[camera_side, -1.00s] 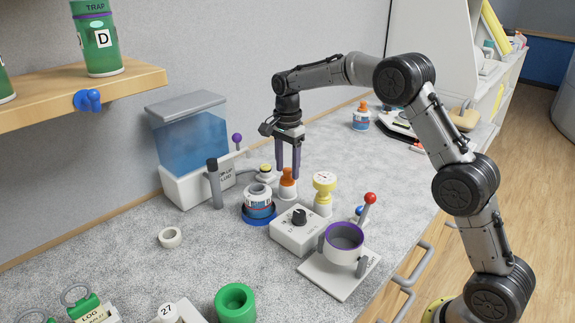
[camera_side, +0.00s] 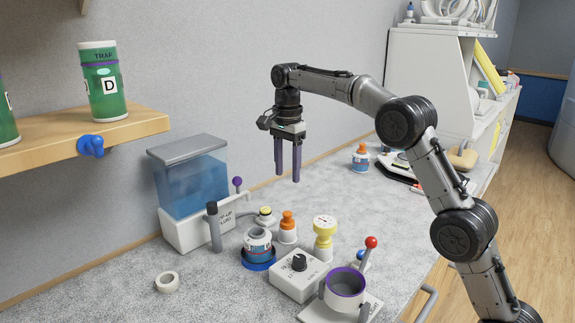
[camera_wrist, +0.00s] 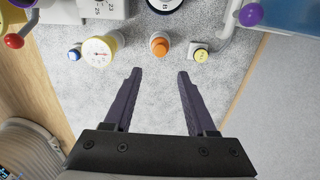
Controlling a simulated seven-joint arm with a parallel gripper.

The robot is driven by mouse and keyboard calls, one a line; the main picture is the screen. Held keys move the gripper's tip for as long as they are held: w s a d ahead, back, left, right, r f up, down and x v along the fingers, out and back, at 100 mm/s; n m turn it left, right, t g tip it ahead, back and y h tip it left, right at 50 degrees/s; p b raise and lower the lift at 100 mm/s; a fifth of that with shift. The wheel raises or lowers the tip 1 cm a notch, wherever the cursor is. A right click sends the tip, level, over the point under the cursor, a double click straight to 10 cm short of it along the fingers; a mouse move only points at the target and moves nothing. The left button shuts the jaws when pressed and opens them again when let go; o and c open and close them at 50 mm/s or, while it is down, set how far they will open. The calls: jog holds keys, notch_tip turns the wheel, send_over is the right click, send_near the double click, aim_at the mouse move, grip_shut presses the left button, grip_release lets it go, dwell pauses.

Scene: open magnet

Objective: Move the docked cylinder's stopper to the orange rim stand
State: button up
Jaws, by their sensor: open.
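My gripper (camera_side: 287,178) is open and empty, fingers pointing down, raised above the bench. It also shows in the wrist view (camera_wrist: 160,72), with nothing between its fingers. A small orange-topped piece on a white round base (camera_side: 287,229) stands upright below it; in the wrist view the orange piece (camera_wrist: 159,46) lies just beyond the fingertips. I cannot tell whether it is the stopper, the orange rim stand or both. A labelled white cylinder (camera_side: 257,240) sits upright in a blue round dock (camera_side: 258,264). I cannot make out a separate stopper on it.
A yellow gauge (camera_side: 324,230), a white dial box (camera_side: 298,275) and a yellow-topped piece (camera_side: 265,215) stand close around. A blue liquid tank (camera_side: 192,185) is at left. A purple-rimmed cup (camera_side: 345,288) and red-ball lever (camera_side: 371,243) are at right. Open bench lies behind.

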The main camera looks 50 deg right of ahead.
jog(key=s+a+r+n+t, duration=0.15)
jog(key=s+r+n, duration=0.25)
jog(key=s, duration=0.5)
jog(key=s+a+r+n+t, duration=0.1)
jog(key=s+a+r+n, duration=0.3)
jog(key=s, duration=0.5)
jog(key=s+f+n+t, duration=0.1)
jog(key=s+f+n, duration=0.4)
jog(key=s, duration=0.4)
jog(key=s+f+n+t, duration=0.2)
jog(key=s+f+n, duration=0.3)
jog(key=s, duration=0.4)
jog(key=shift+a+f, duration=0.35)
jog(key=shift+f, duration=0.05)
